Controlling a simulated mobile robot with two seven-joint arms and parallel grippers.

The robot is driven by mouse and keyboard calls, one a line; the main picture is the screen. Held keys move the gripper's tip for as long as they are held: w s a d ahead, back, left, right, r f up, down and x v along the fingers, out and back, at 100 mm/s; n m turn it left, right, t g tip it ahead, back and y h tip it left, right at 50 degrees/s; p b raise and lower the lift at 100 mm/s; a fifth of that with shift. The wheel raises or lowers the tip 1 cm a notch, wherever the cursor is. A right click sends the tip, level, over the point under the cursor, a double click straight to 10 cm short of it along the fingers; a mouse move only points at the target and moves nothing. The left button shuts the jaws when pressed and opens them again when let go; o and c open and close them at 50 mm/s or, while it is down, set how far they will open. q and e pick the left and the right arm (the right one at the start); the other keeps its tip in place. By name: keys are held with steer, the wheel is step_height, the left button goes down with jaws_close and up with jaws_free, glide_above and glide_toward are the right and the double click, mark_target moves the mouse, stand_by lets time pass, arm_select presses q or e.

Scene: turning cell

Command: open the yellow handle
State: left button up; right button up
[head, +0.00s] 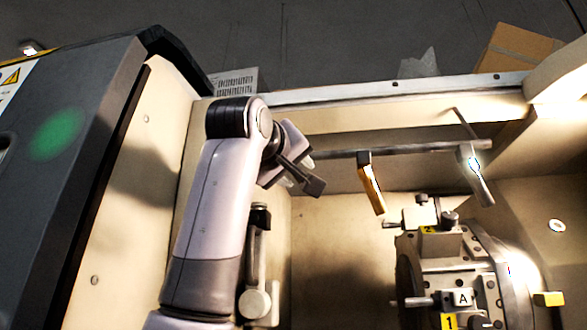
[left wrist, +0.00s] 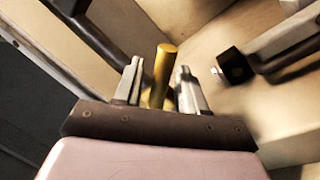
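The yellow handle (head: 372,188) hangs at a slant from a grey horizontal bar in the head view. My left gripper (head: 300,174) is left of it, with a visible gap between them in that view. In the left wrist view a yellow rod (left wrist: 162,72) shows between the two fingertips of my left gripper (left wrist: 160,78). The fingers are apart, with a narrow space beside the rod; I cannot tell its depth from this view. The left end of the bar is hidden behind my left gripper. My right gripper is in neither view.
A grey horizontal bar (head: 420,147) carries a silver nozzle-like piece (head: 476,176) at right. A turret (head: 440,270) with tool holders and labels stands below right. A dark grey door panel (head: 70,150) is at left. Beige walls enclose the cell; its lower middle is open.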

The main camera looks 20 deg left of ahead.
arm_select(q)
steer(key=s+b, duration=0.3)
steer(key=s, duration=0.4)
steer(key=shift+d+f, duration=0.35)
steer(key=shift+f, duration=0.05)
steer(key=shift+s, duration=0.1)
